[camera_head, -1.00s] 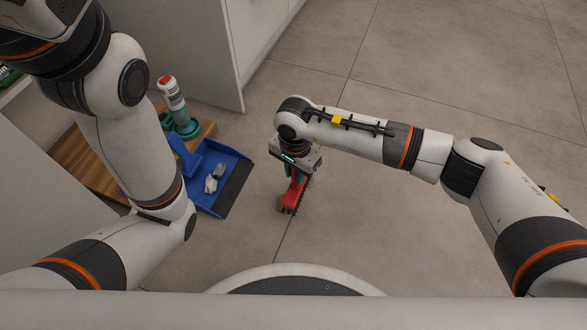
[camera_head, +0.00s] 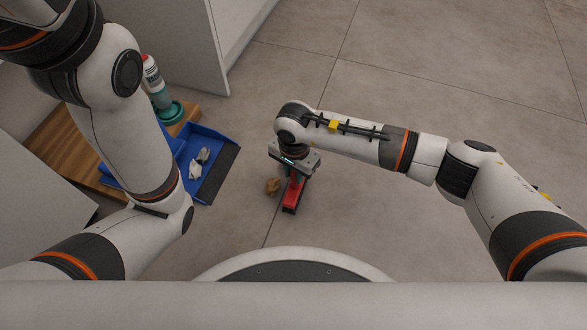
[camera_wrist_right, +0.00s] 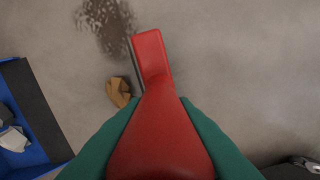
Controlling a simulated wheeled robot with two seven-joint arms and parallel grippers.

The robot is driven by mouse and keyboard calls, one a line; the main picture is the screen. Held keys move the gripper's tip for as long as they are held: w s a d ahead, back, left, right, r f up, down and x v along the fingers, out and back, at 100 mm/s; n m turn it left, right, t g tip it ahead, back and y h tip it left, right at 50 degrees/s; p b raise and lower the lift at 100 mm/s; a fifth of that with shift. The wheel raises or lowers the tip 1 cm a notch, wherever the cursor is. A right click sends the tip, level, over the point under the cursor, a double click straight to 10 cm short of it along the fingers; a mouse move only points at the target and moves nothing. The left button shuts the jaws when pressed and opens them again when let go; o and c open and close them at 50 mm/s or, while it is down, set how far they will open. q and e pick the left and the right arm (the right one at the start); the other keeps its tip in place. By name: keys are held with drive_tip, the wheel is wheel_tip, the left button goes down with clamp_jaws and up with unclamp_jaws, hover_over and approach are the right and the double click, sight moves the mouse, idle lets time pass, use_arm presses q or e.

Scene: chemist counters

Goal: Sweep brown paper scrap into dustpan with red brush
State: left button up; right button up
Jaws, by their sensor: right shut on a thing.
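My right gripper (camera_head: 294,172) is shut on the red brush (camera_head: 291,196) and holds it low over the floor, bristle side to the left in the wrist view. The red brush (camera_wrist_right: 155,80) fills the middle of the right wrist view between the green fingers. The brown paper scrap (camera_head: 272,186) lies crumpled on the floor just left of the brush; it also shows in the wrist view (camera_wrist_right: 119,92). The blue dustpan (camera_head: 219,152) lies further left with grey-white scraps (camera_head: 198,164) in it. My left arm comes in from the left; its gripper is out of view.
A wooden board (camera_head: 62,143) lies behind the dustpan, with a white and teal bottle (camera_head: 153,80) by its far end. A white cabinet (camera_head: 180,45) stands at the back. Bare floor lies between scrap and dustpan, and to the right.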

drive_tip(key=shift+a, duration=0.1)
idle(0.3)
drive_tip(key=a+b, duration=0.1)
drive_tip(key=w+a, duration=0.1)
drive_tip(key=shift+a+b, duration=0.35)
drive_tip(key=shift+b, duration=0.05)
drive_tip(key=shift+a, duration=0.1)
drive_tip(key=a+b, duration=0.1)
drive_tip(key=w+a+b, duration=0.1)
drive_tip(key=shift+a, duration=0.3)
idle(0.3)
drive_tip(key=shift+a, duration=0.1)
